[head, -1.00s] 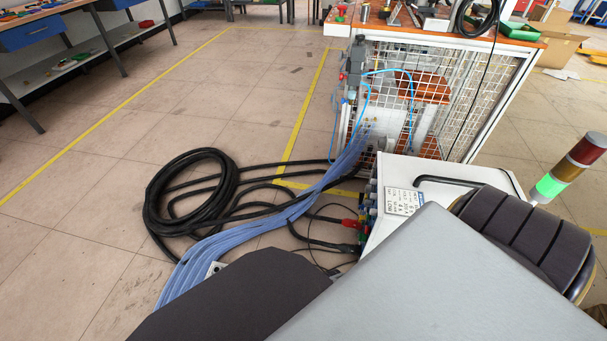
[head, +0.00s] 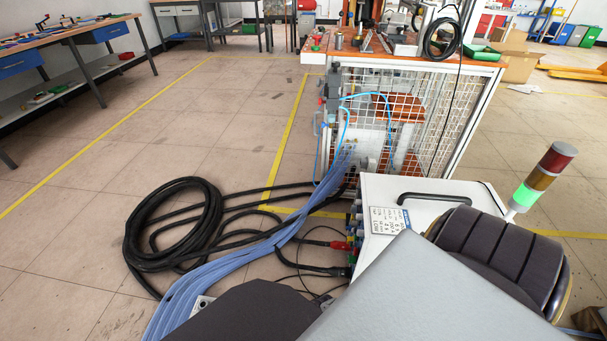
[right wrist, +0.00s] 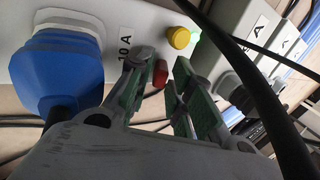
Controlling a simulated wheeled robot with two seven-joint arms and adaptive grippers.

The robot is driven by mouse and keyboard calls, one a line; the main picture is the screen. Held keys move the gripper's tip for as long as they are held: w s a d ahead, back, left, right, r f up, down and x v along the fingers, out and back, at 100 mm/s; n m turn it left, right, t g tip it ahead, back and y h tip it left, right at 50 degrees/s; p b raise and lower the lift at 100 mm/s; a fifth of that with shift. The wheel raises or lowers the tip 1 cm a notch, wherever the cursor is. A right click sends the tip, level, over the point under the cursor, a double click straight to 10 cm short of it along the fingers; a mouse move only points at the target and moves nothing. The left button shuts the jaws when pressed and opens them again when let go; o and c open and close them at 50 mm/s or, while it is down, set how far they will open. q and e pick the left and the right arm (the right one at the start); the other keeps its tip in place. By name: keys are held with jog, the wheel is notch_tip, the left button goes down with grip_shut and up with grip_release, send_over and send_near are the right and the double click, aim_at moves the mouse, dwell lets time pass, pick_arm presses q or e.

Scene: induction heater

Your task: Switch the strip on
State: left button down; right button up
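In the right wrist view a white strip (right wrist: 148,22) crosses the upper left, marked "10 A". A large blue plug (right wrist: 60,72) sits on it at the left. A round yellow button (right wrist: 179,38) and a small red part (right wrist: 160,73), perhaps the switch, show near the fingers. My right gripper (right wrist: 163,62) is open, its two green-lined fingers on either side of the red part. I cannot tell whether they touch it. In the head view a small white piece (head: 203,303) beside my dark arm part may be the strip's end. My left gripper is not in view.
Black cables cross the right wrist view; one thick cable (right wrist: 250,80) passes right of the fingers. Grey boxes (right wrist: 222,30) stand beyond. In the head view are a coiled black hose (head: 145,255), blue hoses (head: 225,265), a white cabinet (head: 440,190) and a caged bench (head: 390,55).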

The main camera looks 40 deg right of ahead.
jog(key=shift+r, duration=0.15)
jog(key=v, duration=1.1)
jog(key=shift+r, duration=0.2)
dwell(0.6)
jog(key=shift+s, duration=0.15)
jog(key=shift+d, duration=0.1)
dwell(0.4)
